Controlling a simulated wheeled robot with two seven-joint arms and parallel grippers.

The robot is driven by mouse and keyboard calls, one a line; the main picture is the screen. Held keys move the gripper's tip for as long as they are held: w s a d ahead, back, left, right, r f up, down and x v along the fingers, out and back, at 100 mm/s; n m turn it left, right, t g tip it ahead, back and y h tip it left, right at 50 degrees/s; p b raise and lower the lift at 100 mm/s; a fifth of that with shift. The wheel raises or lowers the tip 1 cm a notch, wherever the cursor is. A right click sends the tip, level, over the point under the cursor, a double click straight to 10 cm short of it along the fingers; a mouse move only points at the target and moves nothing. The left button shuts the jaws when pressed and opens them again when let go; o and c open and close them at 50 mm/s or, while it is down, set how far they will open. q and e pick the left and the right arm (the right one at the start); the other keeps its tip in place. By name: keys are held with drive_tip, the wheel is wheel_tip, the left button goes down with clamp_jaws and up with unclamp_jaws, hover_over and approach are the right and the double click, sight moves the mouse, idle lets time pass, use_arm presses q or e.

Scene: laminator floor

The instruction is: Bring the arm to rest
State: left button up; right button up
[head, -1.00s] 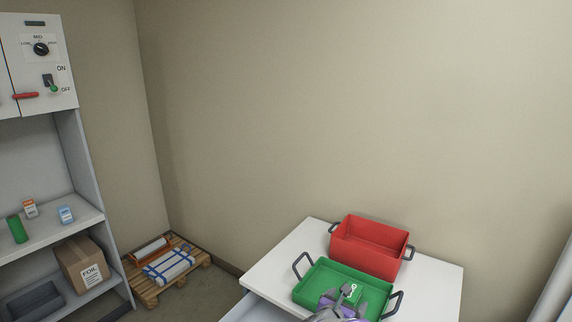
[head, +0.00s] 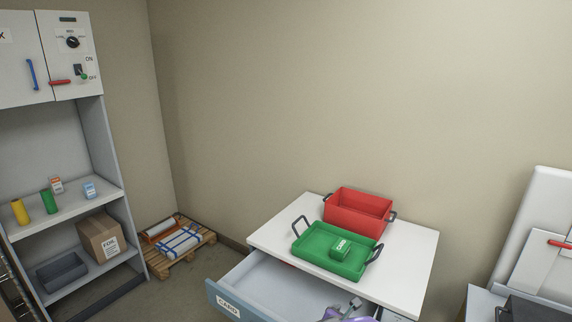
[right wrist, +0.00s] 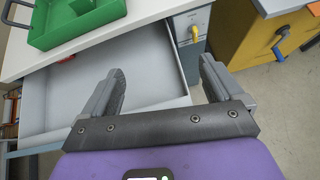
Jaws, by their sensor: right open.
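My right gripper (head: 342,309) is at the bottom of the head view, over the open drawer's right part. In the right wrist view its two fingers (right wrist: 160,88) stand wide apart with nothing between them. A green tray (head: 316,249) with dark handles sits on the white table top, and a green card box (head: 341,247) lies in it. The tray also shows at the top left of the right wrist view (right wrist: 60,38), apart from the fingers. My left gripper is not in view.
The drawer (head: 262,282) labelled CARD stands open below the white table (head: 408,262). A red bin (head: 358,211) stands behind the tray. Shelves (head: 70,208) with small containers are at left, a loaded pallet (head: 180,262) near the corner. A yellow cabinet (right wrist: 258,42) shows in the wrist view.

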drive_tip(key=s+f+m+g+y+b, duration=0.2)
drive_tip(key=s+f+m+g, duration=0.3)
drive_tip(key=s+f, duration=0.7)
use_arm(q)
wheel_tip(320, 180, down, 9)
drive_tip(key=b, duration=0.7)
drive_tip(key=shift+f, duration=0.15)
use_arm(e)
drive_tip(key=s+a+f+m+g+y, duration=0.1)
drive_tip(key=s+a+f+m+y, duration=0.3)
drive_tip(key=s+f+m, duration=0.6)
drive_tip(key=s+a+f+m+g+y, duration=0.2)
drive_tip(key=s+a+f+m+y, duration=0.2)
drive_tip(key=s+f+m, duration=0.6)
drive_tip(key=m+y, duration=0.1)
drive_tip(key=m, duration=0.4)
drive_tip(key=shift+s+a, duration=0.15)
drive_tip(key=shift+a, duration=0.2)
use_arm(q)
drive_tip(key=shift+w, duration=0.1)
